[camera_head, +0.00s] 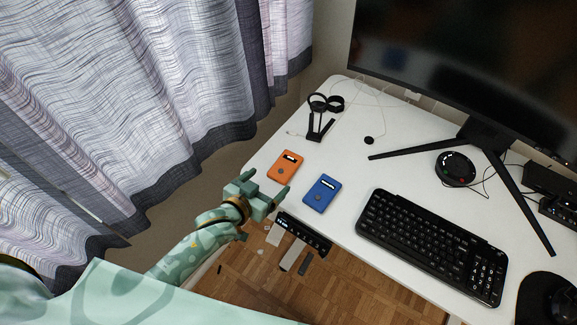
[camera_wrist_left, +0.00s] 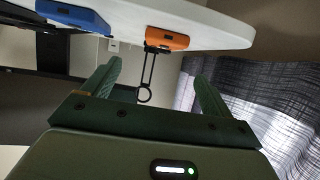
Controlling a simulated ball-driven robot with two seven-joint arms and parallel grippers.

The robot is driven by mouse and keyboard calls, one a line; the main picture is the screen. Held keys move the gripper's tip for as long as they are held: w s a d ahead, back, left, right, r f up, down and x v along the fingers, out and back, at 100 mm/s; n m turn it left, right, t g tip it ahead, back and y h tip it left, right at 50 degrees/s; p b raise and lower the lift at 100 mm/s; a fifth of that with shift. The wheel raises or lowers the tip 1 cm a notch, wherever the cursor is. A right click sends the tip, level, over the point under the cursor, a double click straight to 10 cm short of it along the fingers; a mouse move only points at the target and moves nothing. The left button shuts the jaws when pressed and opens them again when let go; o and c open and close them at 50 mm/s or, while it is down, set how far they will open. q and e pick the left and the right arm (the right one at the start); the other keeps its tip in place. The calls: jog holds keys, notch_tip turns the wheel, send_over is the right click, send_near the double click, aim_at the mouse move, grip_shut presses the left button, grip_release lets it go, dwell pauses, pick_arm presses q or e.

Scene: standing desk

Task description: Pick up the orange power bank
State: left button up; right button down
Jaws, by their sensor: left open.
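The orange power bank (camera_head: 285,167) lies flat near the left edge of the white desk. It also shows in the left wrist view (camera_wrist_left: 167,39), beyond the fingertips. A blue power bank (camera_head: 321,193) lies to its right; it shows at the upper left of the left wrist view (camera_wrist_left: 72,16). My left gripper (camera_head: 264,183) is open and empty at the desk's near edge, just in front of the orange power bank and apart from it. In the left wrist view its two fingers (camera_wrist_left: 157,80) are spread wide. My right gripper is not in view.
A black keyboard (camera_head: 432,243) lies to the right on the desk (camera_head: 370,180). A monitor (camera_head: 470,60) stands behind it. Black headphones or a stand (camera_head: 319,125) lie beyond the orange power bank. A curtain (camera_head: 130,90) hangs at the left.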

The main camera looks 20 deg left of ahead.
aim_at(284, 166)
pick_arm(q)
jog(key=b+x, duration=0.1)
jog(key=x, duration=0.4)
jog(key=shift+w+f, duration=0.15)
jog(key=shift+f, duration=0.05)
jog(key=b+x, duration=0.1)
jog(key=x, duration=0.1)
jog(key=b+x, duration=0.2)
jog(key=shift+w+a+f, duration=0.15)
jog(key=shift+w+f, duration=0.1)
jog(key=shift+f, duration=0.1)
jog(key=shift+w, duration=0.25)
jog(key=shift+r, duration=0.1)
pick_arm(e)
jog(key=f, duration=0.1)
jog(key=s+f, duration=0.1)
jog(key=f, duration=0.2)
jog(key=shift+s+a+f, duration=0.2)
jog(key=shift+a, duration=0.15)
pick_arm(q)
jog(key=c, duration=1.2)
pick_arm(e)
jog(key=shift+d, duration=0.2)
